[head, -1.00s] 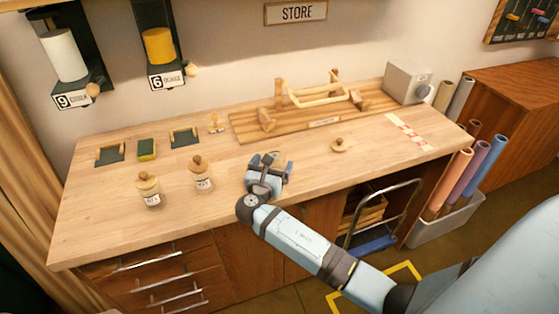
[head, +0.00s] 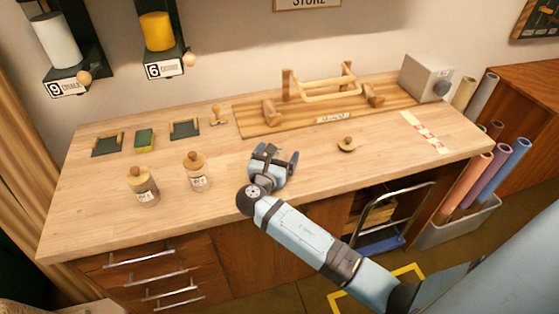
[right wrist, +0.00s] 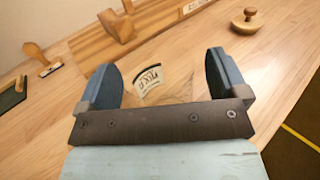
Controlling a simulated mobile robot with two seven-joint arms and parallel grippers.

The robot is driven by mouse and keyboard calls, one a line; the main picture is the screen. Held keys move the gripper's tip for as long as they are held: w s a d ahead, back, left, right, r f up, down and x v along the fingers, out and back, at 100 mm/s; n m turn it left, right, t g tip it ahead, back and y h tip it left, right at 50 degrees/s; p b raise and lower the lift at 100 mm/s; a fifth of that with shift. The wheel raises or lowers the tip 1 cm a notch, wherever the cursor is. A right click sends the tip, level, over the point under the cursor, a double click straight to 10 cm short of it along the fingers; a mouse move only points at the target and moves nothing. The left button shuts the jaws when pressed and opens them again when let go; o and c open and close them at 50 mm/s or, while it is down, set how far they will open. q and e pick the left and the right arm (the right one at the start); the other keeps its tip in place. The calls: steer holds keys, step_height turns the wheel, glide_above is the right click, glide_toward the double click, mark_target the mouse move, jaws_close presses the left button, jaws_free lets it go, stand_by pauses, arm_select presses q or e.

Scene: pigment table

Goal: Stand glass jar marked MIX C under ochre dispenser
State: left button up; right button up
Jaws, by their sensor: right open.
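The ochre dispenser (head: 158,35), marked 6, hangs on the wall at upper left with a yellow cylinder and a round wooden knob. My right gripper (head: 273,163) is open, low over the middle of the bench. In the right wrist view, a clear glass jar with a white MIX C label (right wrist: 149,80) stands between the spread fingers of that gripper (right wrist: 161,75). Its glass is hard to make out, and I cannot tell whether either finger touches it. In the head view the gripper largely hides it. My left gripper is not in view.
Two wooden-stoppered jars (head: 143,187) (head: 196,172) stand left of the gripper. A loose lid (head: 347,145) lies to the right. Dark trays (head: 107,143) (head: 184,129), a green block (head: 145,140) and a stamp (head: 217,115) line the back left. A wooden rack (head: 320,95) stands behind. A white-cylinder dispenser (head: 58,42) hangs left.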

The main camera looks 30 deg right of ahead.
steer(key=shift+a, duration=0.1)
steer(key=c, duration=1.2)
steer(key=shift+r, duration=0.1)
